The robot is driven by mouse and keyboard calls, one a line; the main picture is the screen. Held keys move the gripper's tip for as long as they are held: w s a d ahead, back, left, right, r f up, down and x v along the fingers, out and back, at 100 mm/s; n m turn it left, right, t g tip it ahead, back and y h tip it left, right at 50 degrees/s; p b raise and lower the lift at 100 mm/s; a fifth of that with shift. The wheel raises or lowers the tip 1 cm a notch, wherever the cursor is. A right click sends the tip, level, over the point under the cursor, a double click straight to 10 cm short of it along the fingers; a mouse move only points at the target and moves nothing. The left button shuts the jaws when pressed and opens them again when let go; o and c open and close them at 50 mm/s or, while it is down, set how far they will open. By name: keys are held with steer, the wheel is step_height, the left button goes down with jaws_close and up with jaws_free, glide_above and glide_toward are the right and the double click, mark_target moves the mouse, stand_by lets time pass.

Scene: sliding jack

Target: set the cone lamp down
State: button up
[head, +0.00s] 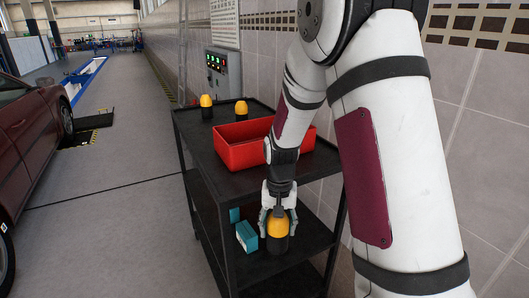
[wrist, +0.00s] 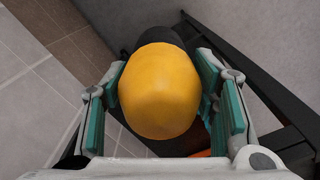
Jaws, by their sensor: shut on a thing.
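The cone lamp (head: 278,227) has a rounded yellow top and a black lower part. My gripper (head: 278,217) points down with its fingers on both sides of the lamp. In the head view the lamp appears in front of the cart's top tray, against the lower shelf (head: 265,266). I cannot tell whether its base touches anything. In the wrist view the yellow top (wrist: 160,90) fills the space between the teal finger pads, with a dark part showing behind it.
Two similar yellow-and-black lamps (head: 206,101) (head: 241,108) stand at the back of the cart's top tray (head: 205,150). A red bin (head: 243,150) sits on that tray. Teal boxes (head: 246,237) are left of the held lamp. A tiled wall is right; a red car (head: 30,135) is left.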

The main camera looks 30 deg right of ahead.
steer(key=w+d+r+m, duration=0.1)
steer(key=d+r+m, duration=0.2)
steer(key=r, duration=0.8)
steer(key=w+d+r+m, duration=0.2)
steer(key=d+r+m, duration=0.2)
steer(key=d+r, duration=0.3)
step_height(320, 180, up, 4)
steer(key=shift+w+d, duration=0.3)
